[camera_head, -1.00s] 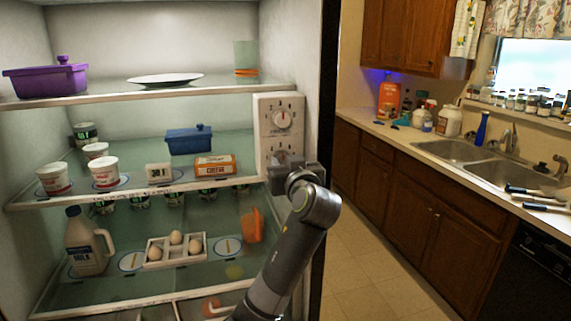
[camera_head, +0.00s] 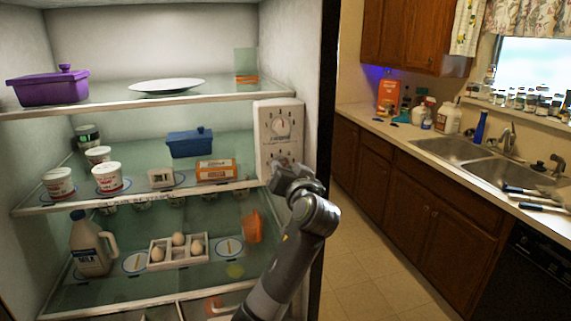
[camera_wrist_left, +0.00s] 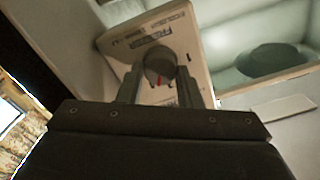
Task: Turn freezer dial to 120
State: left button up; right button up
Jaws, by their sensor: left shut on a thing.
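A white control panel (camera_head: 268,150) is on the right wall inside the open refrigerator. Its upper dial (camera_head: 281,127) is uncovered. My left gripper (camera_head: 282,170) is at the lower part of the panel and hides most of the lower dial. In the left wrist view, the freezer dial (camera_wrist_left: 160,62) is a dark round knob with a red mark, on the pale panel (camera_wrist_left: 192,32) with printed lettering. The fingers of my left gripper (camera_wrist_left: 158,88) are on either side of this knob, shut on it. The number it points to is not readable. My right gripper is not in view.

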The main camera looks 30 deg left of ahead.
pick_arm(q)
jog(key=shift+r+m+p, duration=0.1)
jog(key=shift+m+p, duration=0.65)
jog(key=shift+m, duration=0.45)
jog(key=o, duration=1)
